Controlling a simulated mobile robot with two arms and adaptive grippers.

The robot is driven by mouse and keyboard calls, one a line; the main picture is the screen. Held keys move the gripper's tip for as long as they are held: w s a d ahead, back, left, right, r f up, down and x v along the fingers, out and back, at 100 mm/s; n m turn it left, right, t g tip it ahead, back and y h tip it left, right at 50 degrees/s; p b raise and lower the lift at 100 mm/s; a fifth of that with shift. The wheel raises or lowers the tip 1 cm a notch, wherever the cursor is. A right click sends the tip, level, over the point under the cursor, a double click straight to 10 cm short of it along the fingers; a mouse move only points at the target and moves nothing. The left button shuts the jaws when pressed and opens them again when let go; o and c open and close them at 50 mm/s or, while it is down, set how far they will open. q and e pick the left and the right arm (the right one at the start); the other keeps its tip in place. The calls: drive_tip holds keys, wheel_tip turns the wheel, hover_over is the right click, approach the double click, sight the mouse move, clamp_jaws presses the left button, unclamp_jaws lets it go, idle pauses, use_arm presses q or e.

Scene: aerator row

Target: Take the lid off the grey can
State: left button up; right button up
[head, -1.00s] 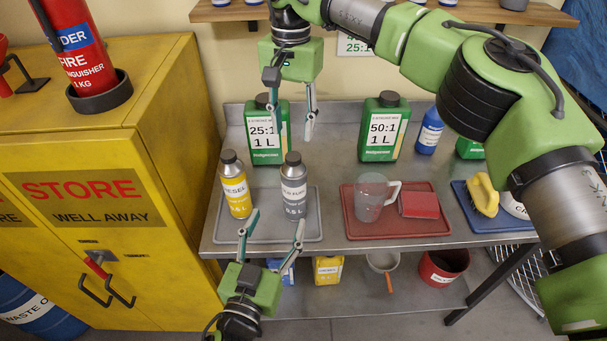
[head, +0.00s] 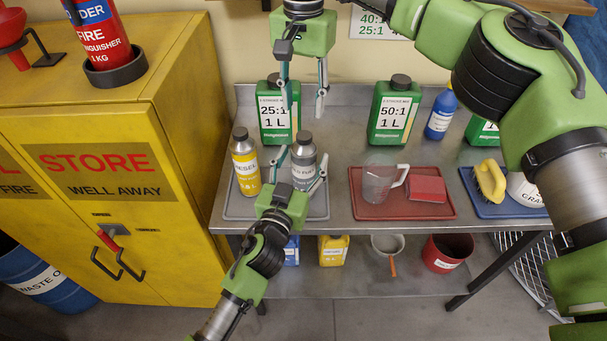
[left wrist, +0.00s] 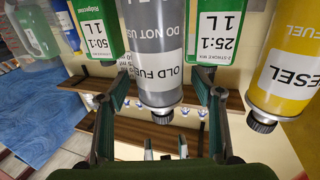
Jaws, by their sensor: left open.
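The grey can (head: 304,172) with a dark lid (head: 303,137) stands upright on the grey tray, its front partly hidden by my left gripper. My left gripper (head: 298,171) is open, with its fingers on either side of the can's body. In the left wrist view, which is upside down, the grey can (left wrist: 160,45) reads "OLD FUEL" and its lid (left wrist: 162,117) shows between the open fingers (left wrist: 168,90). I see gaps there, so it is not gripped. My right gripper (head: 303,104) is open and empty, pointing down above and behind the can, in front of the 25:1 jug.
A yellow diesel can (head: 245,165) stands just left on the same grey tray (head: 245,212). Behind are green jugs, including the 50:1 one (head: 395,112). A red tray (head: 420,213) with a clear jug (head: 378,184) is to the right. A yellow cabinet (head: 110,240) borders the left.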

use_arm(q)
drive_tip(key=shift+w+d+f, duration=0.1)
drive_tip(key=shift+w+d, duration=0.05)
drive_tip(key=shift+w, duration=0.35)
use_arm(e)
drive_tip(key=shift+w+d+f, duration=0.1)
drive_tip(key=shift+w+f, duration=0.05)
drive_tip(key=shift+w, duration=0.05)
